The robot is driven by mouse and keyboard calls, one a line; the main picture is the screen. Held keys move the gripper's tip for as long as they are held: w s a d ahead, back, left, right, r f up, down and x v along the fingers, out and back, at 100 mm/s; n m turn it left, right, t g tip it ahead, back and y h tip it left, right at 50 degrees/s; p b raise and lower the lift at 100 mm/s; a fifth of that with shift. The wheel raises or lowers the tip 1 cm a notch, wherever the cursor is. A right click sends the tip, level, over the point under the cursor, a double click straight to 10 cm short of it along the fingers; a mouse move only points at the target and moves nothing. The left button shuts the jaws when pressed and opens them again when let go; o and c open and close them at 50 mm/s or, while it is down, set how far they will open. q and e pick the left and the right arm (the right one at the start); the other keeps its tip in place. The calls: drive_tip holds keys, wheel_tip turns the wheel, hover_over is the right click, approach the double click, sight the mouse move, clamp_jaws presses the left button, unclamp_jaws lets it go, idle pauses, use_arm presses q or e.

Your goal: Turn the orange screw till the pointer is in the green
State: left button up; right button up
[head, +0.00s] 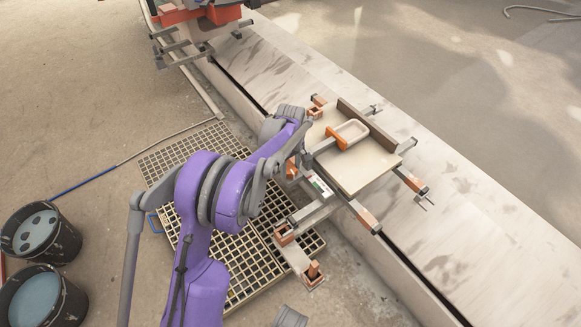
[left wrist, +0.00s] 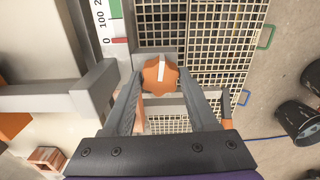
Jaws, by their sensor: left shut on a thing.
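The orange screw (left wrist: 160,76) is a faceted knob with a white stripe on top. It sits between the two fingertips of my left gripper (left wrist: 161,80) in the left wrist view, and the gripper is shut on it. In the head view the screw is mostly hidden by my purple left arm.
A floor grating (head: 250,270) lies below. Two dark buckets (head: 40,232) of bluish liquid stand at left. A blue-ended hose (head: 85,182) crosses the floor.

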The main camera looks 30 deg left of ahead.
use_arm(q)
drive_tip(key=m, duration=0.4)
drive_tip(key=shift+p, duration=0.3)
drive_tip(key=m, duration=0.7)
drive_tip(key=shift+m+p, duration=0.3)
drive_tip(key=shift+p, duration=0.1)
drive_tip(key=shift+m, duration=1.8)
drive_tip(key=o, duration=1.4)
